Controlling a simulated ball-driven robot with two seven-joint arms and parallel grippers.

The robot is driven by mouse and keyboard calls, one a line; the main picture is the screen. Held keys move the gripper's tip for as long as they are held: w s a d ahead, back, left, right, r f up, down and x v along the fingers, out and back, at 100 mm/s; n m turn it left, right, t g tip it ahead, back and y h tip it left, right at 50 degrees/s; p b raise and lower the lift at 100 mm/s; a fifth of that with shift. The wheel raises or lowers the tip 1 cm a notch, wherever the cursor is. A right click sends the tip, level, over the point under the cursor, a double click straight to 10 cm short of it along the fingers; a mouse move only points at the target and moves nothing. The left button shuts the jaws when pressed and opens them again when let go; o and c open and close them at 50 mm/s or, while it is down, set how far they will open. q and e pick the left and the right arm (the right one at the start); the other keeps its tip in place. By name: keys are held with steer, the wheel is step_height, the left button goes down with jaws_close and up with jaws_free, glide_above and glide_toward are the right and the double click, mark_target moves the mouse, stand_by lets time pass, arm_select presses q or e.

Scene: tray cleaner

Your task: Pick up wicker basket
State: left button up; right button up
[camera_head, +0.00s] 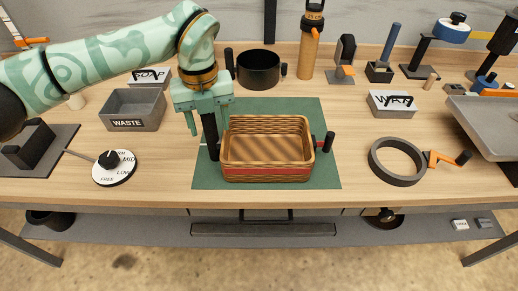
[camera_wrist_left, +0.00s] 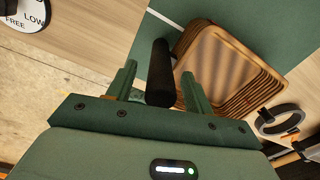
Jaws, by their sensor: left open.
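The wicker basket (camera_head: 266,160) is tan with a red band and sits upright and empty on a green mat (camera_head: 290,108). It also shows in the wrist view (camera_wrist_left: 215,62). A black upright handle (camera_head: 211,140) is at its left end and another black handle (camera_head: 329,141) at its right end. My left gripper (camera_head: 208,122) is open and points down at the left handle. In the wrist view the left handle (camera_wrist_left: 160,72) lies between the two green fingers, with a gap visible on each side. My right gripper is out of view.
A grey waste bin (camera_head: 133,110) and a dial (camera_head: 113,166) stand left of the mat. A black pot (camera_head: 258,69) and orange bottle (camera_head: 310,48) are behind. A dark ring (camera_head: 397,163) lies to the right. The table's front edge is close below the mat.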

arm_select(q)
steer(key=shift+r, duration=0.1)
jaws_close()
steer(key=shift+r, duration=0.15)
